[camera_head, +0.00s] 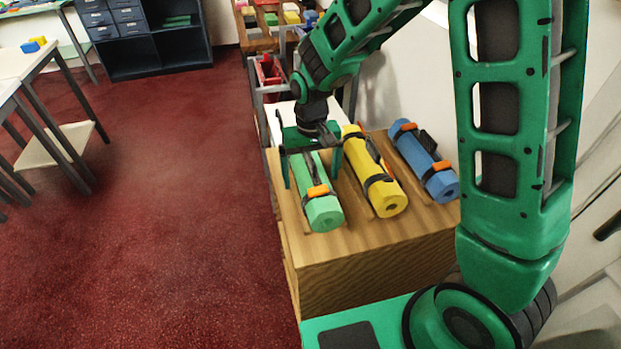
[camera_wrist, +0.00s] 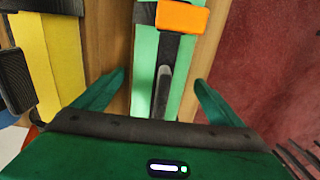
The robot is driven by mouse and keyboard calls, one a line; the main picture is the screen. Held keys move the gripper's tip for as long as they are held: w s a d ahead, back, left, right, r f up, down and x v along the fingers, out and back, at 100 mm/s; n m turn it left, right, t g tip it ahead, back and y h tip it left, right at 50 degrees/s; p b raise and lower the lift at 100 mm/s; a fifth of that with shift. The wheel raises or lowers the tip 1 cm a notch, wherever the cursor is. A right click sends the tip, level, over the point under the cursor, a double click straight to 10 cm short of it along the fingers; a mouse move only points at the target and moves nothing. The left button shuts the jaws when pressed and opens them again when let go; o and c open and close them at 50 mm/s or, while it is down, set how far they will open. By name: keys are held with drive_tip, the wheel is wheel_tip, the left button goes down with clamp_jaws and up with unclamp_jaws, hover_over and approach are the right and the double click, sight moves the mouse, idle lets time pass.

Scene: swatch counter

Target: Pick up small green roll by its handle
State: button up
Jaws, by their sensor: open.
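A green roll (camera_head: 323,211) with dark straps and an orange buckle lies on the wooden counter, leftmost of three rolls in the head view. It also shows in the wrist view (camera_wrist: 146,70), where a dark grey handle (camera_wrist: 162,92) runs along its top below the orange buckle (camera_wrist: 182,17). My gripper (camera_head: 311,168) is over the far part of the green roll. In the wrist view my gripper (camera_wrist: 160,82) is open, with one green finger on each side of the roll and the handle between them. Nothing is held. Whether the fingers touch the roll cannot be told.
A yellow roll (camera_head: 386,200) lies just right of the green one, and a blue roll (camera_head: 407,145) lies farther right. The wooden counter (camera_head: 375,258) has a bare front strip. Red carpet (camera_head: 180,220) is open to the left. A red bin (camera_head: 268,75) stands behind.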

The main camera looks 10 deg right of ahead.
drive_tip(key=shift+f, duration=0.35)
drive_tip(key=shift+c, duration=0.3)
drive_tip(key=c, duration=1.2)
drive_tip(key=shift+r, duration=0.1)
drive_tip(key=shift+c, duration=0.2)
